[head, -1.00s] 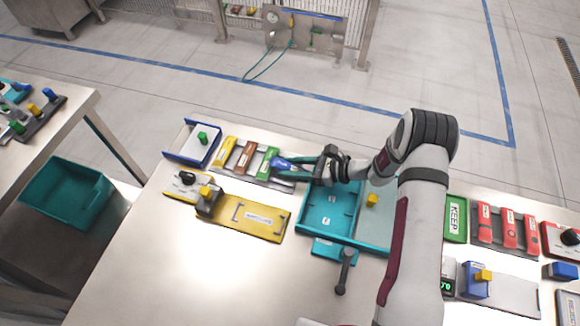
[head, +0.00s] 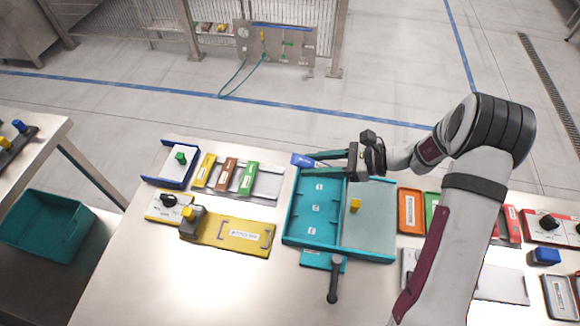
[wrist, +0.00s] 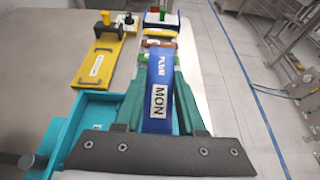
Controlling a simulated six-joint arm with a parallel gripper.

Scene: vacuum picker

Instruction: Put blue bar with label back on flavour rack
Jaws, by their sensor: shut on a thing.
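The blue bar (head: 301,160) is in my gripper (head: 314,161), which is shut on it. In the wrist view the blue bar (wrist: 159,72) points away between the teal fingers, with white lettering "PLUM" and a white "MON" label facing up. The flavour rack (head: 268,186) is a grey tray at the back left of the table. It holds a yellow, a brown and a green bar (head: 249,178) side by side, and its right part is bare. My gripper holds the bar to the right of the rack, near the back left corner of the teal tray.
The teal tray (head: 289,226) with divided compartments and a yellow-knobbed lid stands right of the rack. A yellow plate (head: 228,239) lies in front of the rack. A blue-edged tray (head: 165,172) with a green knob is at its left. Orange and red items stand further right.

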